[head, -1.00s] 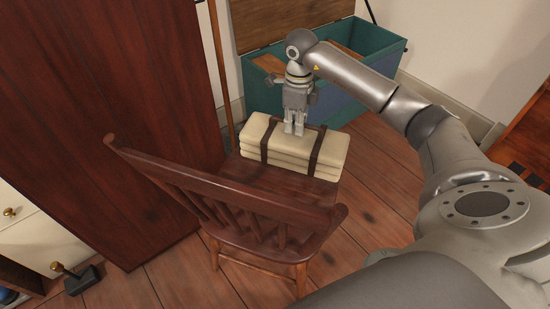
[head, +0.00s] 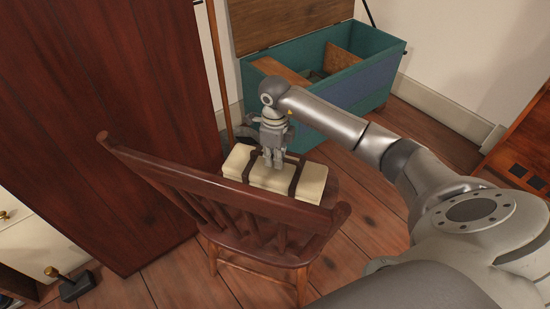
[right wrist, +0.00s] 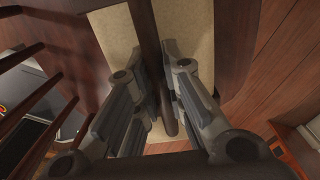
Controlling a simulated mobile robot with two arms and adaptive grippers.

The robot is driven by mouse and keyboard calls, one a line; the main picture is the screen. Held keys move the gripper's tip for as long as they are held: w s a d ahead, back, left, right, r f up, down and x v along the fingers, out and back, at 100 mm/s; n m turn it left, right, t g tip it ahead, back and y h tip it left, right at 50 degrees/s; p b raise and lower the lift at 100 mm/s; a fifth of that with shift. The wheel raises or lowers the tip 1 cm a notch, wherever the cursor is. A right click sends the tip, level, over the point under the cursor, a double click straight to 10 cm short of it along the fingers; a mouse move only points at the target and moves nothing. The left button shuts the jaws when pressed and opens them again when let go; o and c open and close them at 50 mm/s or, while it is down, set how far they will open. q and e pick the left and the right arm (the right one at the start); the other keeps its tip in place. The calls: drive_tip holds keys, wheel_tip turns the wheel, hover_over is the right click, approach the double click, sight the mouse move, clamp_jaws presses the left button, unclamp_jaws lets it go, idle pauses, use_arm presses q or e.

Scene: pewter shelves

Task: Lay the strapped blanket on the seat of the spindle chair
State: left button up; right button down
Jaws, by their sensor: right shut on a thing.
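The strapped blanket (head: 312,183) is a folded cream bundle with two dark straps and a dark carry handle. It lies level at the seat of the brown spindle chair (head: 250,200), whose back rail partly hides it. I cannot tell whether it touches the seat. My right gripper (head: 273,164) points down from above and is shut on the blanket's dark handle. In the right wrist view, the handle (right wrist: 150,35) runs between the fingers, with cream cloth (right wrist: 110,40) below. My left gripper is out of view.
An open teal chest (head: 350,90) stands behind the chair. A large dark wood panel (head: 100,120) is at the left, with a thin pole (head: 217,70) beside it. A small dark object with a handle (head: 75,285) lies on the floor at lower left. Plank floor is clear at right.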

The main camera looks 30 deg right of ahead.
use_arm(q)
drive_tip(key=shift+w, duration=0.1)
use_arm(e)
drive_tip(key=shift+r, duration=0.1)
drive_tip(key=c, duration=1.9)
unclamp_jaws()
drive_tip(key=o, duration=0.4)
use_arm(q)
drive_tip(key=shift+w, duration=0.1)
